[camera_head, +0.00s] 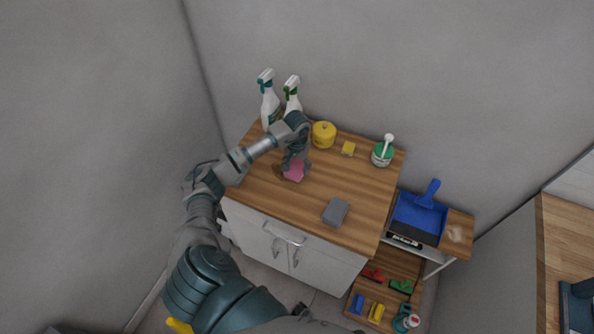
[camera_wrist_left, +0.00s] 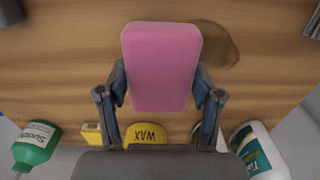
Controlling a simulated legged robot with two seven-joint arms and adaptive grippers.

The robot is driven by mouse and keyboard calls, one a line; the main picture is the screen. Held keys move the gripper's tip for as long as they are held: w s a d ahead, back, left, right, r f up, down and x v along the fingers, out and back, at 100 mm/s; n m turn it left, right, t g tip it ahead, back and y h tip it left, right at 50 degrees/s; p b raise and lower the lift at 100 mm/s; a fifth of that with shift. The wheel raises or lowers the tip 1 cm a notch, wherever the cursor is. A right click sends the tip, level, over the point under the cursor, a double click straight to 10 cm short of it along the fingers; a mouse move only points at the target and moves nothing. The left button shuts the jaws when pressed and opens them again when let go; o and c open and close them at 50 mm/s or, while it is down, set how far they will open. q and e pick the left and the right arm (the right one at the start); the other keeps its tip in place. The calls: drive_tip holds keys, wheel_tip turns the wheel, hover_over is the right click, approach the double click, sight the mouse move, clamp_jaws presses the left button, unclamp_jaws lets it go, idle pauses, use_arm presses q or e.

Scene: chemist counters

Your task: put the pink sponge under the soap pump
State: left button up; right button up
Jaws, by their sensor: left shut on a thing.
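The pink sponge (camera_head: 294,171) is over the wooden counter top, left of its middle, in the head view. My left gripper (camera_head: 296,162) is shut on it. In the left wrist view the pink sponge (camera_wrist_left: 162,65) sits between the two fingers of the left gripper (camera_wrist_left: 162,95). Whether it touches the counter I cannot tell. The soap pump, with a white pump head and green top (camera_head: 382,153), stands at the counter's back right corner. What lies beneath it is hidden. My right gripper is not in view.
A grey sponge (camera_head: 336,211) lies near the front edge. A yellow wax tin (camera_head: 323,135) and a small yellow sponge (camera_head: 348,149) are along the back. Two spray bottles (camera_head: 269,101) stand at the back left. A blue dustpan (camera_head: 419,215) is on the lower shelf at right. The counter's right middle is clear.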

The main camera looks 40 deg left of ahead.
sight(297, 172)
use_arm(q)
drive_tip(key=shift+d+f, duration=0.15)
drive_tip(key=shift+f, duration=1.65)
drive_tip(key=o, duration=0.8)
drive_tip(key=shift+o, duration=0.2)
drive_tip(key=shift+r, duration=0.1)
